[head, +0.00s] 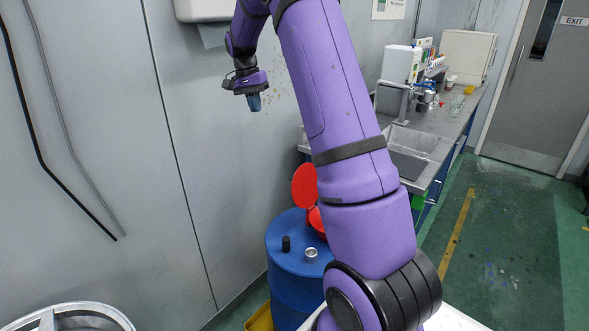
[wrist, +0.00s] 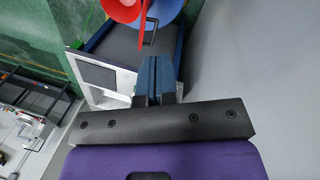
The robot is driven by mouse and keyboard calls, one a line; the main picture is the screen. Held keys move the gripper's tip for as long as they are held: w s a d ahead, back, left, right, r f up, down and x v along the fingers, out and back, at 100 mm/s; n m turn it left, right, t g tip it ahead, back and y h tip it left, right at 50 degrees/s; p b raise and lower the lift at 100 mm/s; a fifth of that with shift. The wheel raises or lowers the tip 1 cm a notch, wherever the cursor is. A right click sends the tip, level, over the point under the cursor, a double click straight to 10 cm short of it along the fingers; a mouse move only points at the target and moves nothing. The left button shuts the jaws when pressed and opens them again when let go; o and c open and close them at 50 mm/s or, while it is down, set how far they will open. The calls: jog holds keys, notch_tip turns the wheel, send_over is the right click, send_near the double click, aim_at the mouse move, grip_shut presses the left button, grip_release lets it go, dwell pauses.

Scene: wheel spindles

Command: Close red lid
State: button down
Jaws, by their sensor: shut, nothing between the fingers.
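The red lid (head: 304,185) stands open, raised upright at the back of a red funnel (head: 317,221) on top of a blue drum (head: 290,262). My arm hides the funnel's right side. My gripper (head: 254,103) hangs high by the wall, above and left of the lid, well apart from it. Its blue fingertips are shut together and empty. In the wrist view, the fingers (wrist: 155,80) point toward red parts at the top edge, with a little of the blue drum (wrist: 167,10) behind; these are cut off by the frame.
A black cap (head: 286,243) and a silver cap (head: 311,253) sit on the drum top. The grey wall is close on the left. A sink bench (head: 430,150) with bottles stands behind my arm. Open green floor (head: 510,235) lies at the right.

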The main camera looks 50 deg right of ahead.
jog(key=w+d+f+m+g, duration=0.2)
jog(key=w+d+f, duration=0.2)
jog(key=d+f, duration=0.45)
jog(key=m+g, duration=0.1)
jog(key=m, duration=0.1)
send_near(303, 185)
jog(key=shift+d+f, duration=0.15)
jog(key=shift+f, duration=0.65)
jog(key=shift+d+f, duration=0.15)
jog(key=shift+f, duration=0.65)
